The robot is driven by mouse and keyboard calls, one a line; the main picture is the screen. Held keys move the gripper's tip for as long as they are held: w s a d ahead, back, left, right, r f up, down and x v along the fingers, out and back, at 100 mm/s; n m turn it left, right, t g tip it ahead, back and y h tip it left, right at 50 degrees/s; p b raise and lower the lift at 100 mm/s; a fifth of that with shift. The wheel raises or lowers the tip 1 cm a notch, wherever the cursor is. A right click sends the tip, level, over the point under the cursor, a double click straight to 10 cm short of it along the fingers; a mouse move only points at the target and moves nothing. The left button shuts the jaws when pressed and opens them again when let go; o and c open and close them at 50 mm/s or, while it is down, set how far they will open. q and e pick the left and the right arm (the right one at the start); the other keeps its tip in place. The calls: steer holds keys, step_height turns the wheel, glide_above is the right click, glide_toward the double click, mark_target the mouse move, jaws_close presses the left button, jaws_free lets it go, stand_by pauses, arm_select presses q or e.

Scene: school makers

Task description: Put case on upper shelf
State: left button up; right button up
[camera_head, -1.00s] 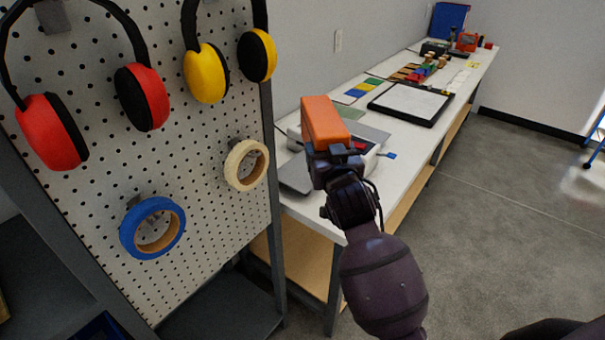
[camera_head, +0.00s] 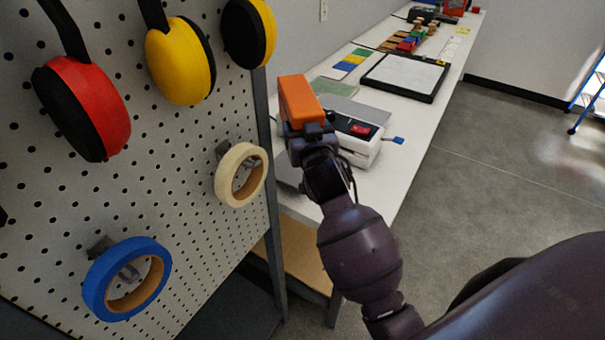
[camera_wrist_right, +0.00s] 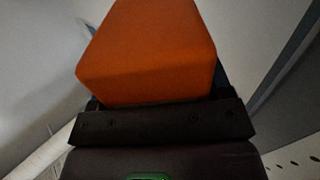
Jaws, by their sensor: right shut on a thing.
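The orange case (camera_head: 299,100) is a small box held up in my right gripper (camera_head: 308,133), in front of the white table in the head view. In the right wrist view the case (camera_wrist_right: 150,52) fills the upper middle, against the gripper (camera_wrist_right: 160,120). The right gripper is shut on the case; its fingertips are largely hidden by the case. No upper shelf can be made out for certain. My left gripper is not in view.
A pegboard (camera_head: 190,215) on a dark frame stands close on the left, with red earmuffs (camera_head: 95,105), yellow earmuffs (camera_head: 180,62), blue tape (camera_head: 98,287) and cream tape (camera_head: 228,172). The white table (camera_head: 375,185) bears a laminator-like machine (camera_head: 362,150). Clear floor (camera_head: 480,190) lies right.

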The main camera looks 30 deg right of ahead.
step_height(320, 180, down, 15)
steer(key=b, duration=0.3)
steer(key=shift+w+r+b, duration=0.1)
steer(key=shift+r+b, duration=0.05)
steer(key=shift+b, duration=0.15)
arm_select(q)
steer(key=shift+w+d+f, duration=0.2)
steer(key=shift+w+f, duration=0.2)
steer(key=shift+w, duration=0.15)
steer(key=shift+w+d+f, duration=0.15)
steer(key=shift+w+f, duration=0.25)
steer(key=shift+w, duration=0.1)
arm_select(e)
steer(key=o, duration=1.2)
